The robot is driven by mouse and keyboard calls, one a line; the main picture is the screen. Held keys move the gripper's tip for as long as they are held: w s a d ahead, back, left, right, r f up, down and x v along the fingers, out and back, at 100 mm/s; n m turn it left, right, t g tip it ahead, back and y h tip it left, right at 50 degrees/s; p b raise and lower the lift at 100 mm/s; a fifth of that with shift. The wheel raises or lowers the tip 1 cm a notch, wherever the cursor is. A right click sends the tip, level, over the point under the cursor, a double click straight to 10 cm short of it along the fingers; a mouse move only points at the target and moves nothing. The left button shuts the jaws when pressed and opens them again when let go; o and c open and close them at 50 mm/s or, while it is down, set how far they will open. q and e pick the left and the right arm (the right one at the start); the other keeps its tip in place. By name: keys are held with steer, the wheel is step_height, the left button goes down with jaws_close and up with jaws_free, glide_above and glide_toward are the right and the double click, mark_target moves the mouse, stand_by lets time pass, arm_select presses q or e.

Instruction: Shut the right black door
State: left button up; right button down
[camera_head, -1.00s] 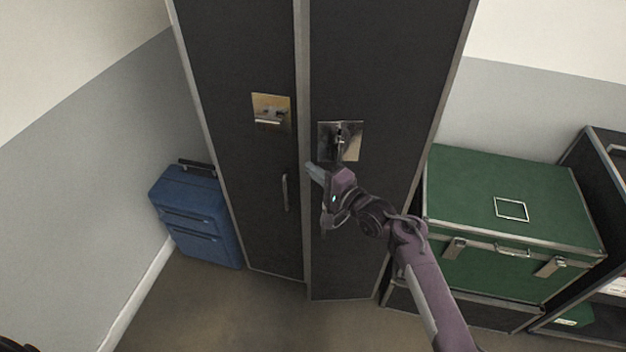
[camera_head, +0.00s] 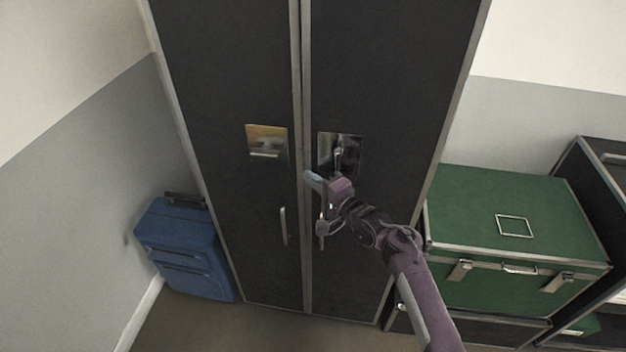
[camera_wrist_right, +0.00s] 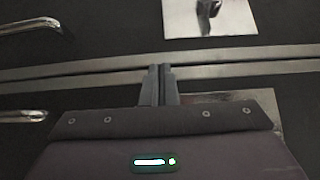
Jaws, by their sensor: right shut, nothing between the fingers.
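The right black door (camera_head: 390,75) of the tall wardrobe case is in the middle of the head view. Its metal-framed inner edge lies close beside the edge of the left black door (camera_head: 225,75), and the two look nearly flush. My right gripper (camera_head: 312,180) is shut and empty at the right door's inner edge, below its metal latch plate (camera_head: 351,150). In the right wrist view its fingertips (camera_wrist_right: 159,72) are together at the two parallel metal edge strips (camera_wrist_right: 235,68). Whether they touch the door is hard to tell. The right door's handle is partly hidden by my gripper. My left gripper is out of view.
A blue suitcase (camera_head: 185,245) stands on the floor left of the wardrobe. A green trunk (camera_head: 510,210) with metal edges sits to the right, beside a black case (camera_head: 600,185). Grey floor (camera_head: 240,328) is free in front.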

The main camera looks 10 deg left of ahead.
steer(key=shift+w+d+r, duration=0.1)
steer(key=shift+w+r, duration=0.05)
steer(key=shift+r, duration=0.15)
steer(key=v, duration=0.8)
steer(key=s+d+f+n+g+h, duration=0.1)
steer(key=s+d+f+h, duration=0.3)
steer(key=f, duration=0.8)
steer(key=s+d+f+n+g+h, duration=0.1)
steer(key=s+d+f+g, duration=0.15)
steer(key=s+f, duration=0.65)
steer(key=s+d+f+n+h, duration=0.1)
steer(key=s+d+f+h, duration=0.25)
steer(key=f, duration=1.15)
steer(key=s+d+f+n+g+h, duration=0.1)
steer(key=s+d+f+n+g, duration=0.1)
steer(key=s+d+f, duration=0.4)
steer(key=s+d+f+n+g+h, duration=0.2)
steer(key=s+d+f, duration=0.3)
steer(key=s, duration=1.1)
steer(key=s+d+f+n+g+h+b, duration=0.1)
steer(key=s+d+f+n+g+h, duration=0.1)
steer(key=s+d+f, duration=0.4)
steer(key=s+f+n+g, duration=0.1)
steer(key=s, duration=0.4)
steer(key=shift+s+d, duration=0.3)
steer(key=shift+s, duration=0.05)
steer(key=shift+h, duration=0.25)
